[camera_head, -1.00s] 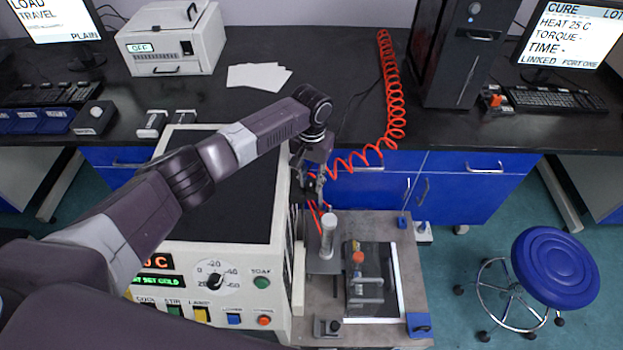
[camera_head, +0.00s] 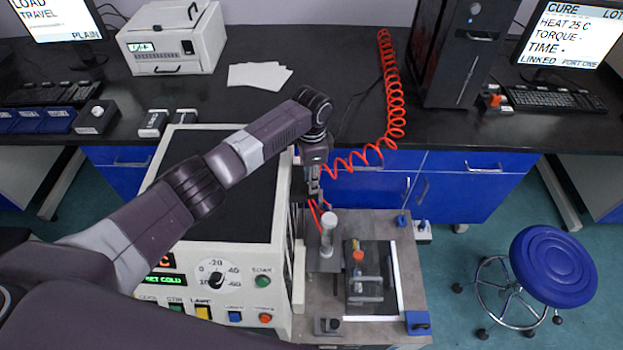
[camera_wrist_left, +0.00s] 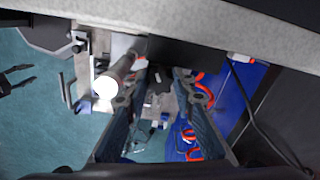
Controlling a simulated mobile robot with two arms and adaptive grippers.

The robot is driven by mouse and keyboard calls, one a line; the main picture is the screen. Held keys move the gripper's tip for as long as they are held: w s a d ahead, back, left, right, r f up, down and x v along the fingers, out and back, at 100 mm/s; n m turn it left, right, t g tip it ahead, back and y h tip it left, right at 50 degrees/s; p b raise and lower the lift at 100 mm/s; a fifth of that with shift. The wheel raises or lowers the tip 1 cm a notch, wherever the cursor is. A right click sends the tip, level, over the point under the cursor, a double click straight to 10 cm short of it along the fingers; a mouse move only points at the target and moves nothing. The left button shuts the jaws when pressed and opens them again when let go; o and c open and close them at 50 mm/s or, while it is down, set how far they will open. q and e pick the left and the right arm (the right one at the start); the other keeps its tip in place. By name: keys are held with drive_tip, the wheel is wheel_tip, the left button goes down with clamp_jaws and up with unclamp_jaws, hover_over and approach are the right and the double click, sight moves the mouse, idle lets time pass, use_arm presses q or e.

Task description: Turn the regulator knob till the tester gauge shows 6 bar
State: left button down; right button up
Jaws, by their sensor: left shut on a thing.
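The cylinder shows close to one finger in the left wrist view (camera_wrist_left: 112,80). No pressure gauge face can be read. My right gripper (camera_wrist_left: 18,78) seems to show at the left wrist view's left edge, its fingers apart and empty.
The cream cabinet (camera_head: 280,215) stands close left of my left gripper. The grey fixture table (camera_head: 415,270) holds a framed plate. A blue stool (camera_head: 555,265) stands at right on open floor.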

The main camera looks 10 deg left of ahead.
use_arm(q)
drive_tip(key=shift+w+r+m, duration=0.1)
drive_tip(key=shift+m, duration=1)
drive_tip(key=c, duration=1.6)
unclamp_jaws()
wheel_tip(320, 180, up, 12)
